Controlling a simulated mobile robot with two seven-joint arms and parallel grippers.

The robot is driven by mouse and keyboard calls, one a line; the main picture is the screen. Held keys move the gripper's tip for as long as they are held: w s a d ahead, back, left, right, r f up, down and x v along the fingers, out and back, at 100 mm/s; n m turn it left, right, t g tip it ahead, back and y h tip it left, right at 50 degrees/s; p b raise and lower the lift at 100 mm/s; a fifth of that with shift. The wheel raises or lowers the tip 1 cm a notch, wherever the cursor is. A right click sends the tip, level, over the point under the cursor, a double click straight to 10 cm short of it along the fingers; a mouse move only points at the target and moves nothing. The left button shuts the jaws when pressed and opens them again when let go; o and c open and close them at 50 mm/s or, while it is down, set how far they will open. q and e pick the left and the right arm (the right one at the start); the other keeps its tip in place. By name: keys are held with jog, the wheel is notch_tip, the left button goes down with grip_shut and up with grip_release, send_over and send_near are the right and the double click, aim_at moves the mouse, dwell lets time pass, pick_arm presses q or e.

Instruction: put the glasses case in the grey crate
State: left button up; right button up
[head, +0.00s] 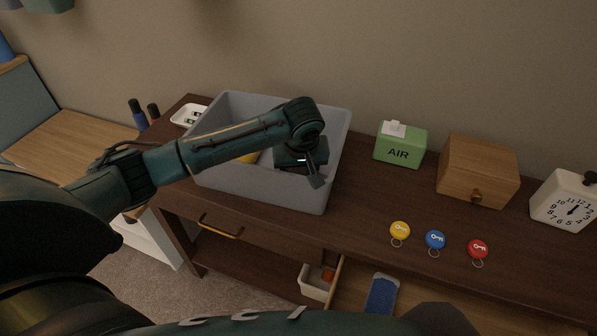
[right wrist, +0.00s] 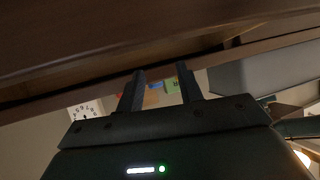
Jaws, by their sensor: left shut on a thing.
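The grey crate (head: 335,155) stands on the dark wooden table, left of the middle in the head view. My left arm reaches across it, and my left gripper (head: 314,180) points down over the right part of its opening. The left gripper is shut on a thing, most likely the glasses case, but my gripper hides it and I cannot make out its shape. A yellow thing (head: 248,157) shows partly inside the crate behind my arm. My right gripper (right wrist: 161,82) is open and empty in the right wrist view, with its fingers apart.
A green AIR box (head: 399,146), a wooden box (head: 477,172) and a white clock (head: 564,200) stand right of the crate. Yellow, blue and red key tags (head: 435,240) lie in front. An open drawer holds a blue flat thing (head: 381,296) and a small white tray (head: 314,284).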

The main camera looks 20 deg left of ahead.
pick_arm(q)
jog(key=shift+f, duration=0.6)
jog(key=shift+f, duration=0.15)
jog(key=o, duration=1.5)
jog(key=p+v, duration=0.1)
jog(key=v, duration=1.1)
